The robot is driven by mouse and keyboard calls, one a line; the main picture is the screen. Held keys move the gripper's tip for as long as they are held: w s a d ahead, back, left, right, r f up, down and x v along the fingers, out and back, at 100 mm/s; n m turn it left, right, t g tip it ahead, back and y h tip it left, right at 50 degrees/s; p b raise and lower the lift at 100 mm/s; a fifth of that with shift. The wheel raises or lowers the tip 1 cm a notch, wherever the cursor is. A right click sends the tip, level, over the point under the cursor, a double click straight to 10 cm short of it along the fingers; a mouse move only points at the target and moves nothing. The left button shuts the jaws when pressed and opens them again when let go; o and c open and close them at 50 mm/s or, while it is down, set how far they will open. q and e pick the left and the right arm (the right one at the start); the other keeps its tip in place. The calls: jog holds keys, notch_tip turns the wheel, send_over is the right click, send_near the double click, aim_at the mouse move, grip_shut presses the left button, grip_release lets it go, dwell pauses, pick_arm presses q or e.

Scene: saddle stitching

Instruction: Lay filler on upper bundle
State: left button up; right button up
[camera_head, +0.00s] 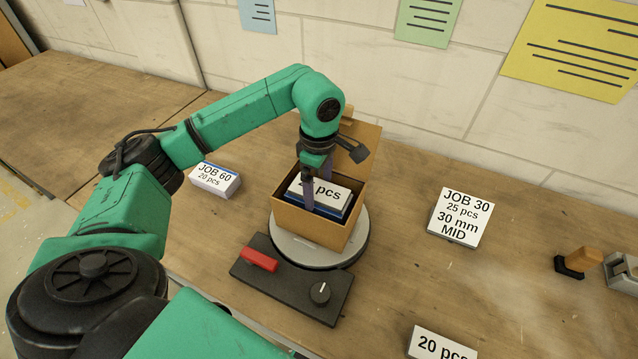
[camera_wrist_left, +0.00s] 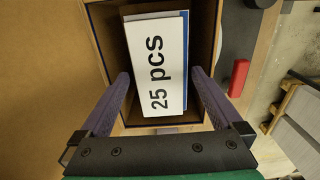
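A white bundle marked "25 pcs" with a blue edge (camera_head: 325,194) lies in an open cardboard box (camera_head: 309,228). The bundle's label also shows in the left wrist view (camera_wrist_left: 157,62). My left gripper (camera_head: 318,190) points down into the box, its two purple fingers apart on either side of the bundle. In the left wrist view the fingers (camera_wrist_left: 160,75) show narrow gaps beside the bundle. Whatever lies under the bundle is hidden. I cannot pick out a filler piece. My right gripper is out of view.
The box stands on a round grey turntable (camera_head: 352,250), its flap (camera_head: 366,138) raised behind. A dark control panel (camera_head: 292,279) with a red lever and knob is in front. JOB 60 (camera_head: 215,179) and JOB 30 (camera_head: 459,216) blocks stand left and right.

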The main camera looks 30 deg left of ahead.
aim_at(319, 189)
pick_arm(q)
jog(key=shift+r, duration=0.2)
notch_tip(319, 189, up, 5)
jog(key=shift+w+f+b, duration=0.1)
jog(key=shift+f+b, duration=0.05)
jog(key=shift+b, duration=1)
notch_tip(319, 189, up, 7)
jog(key=p, duration=0.1)
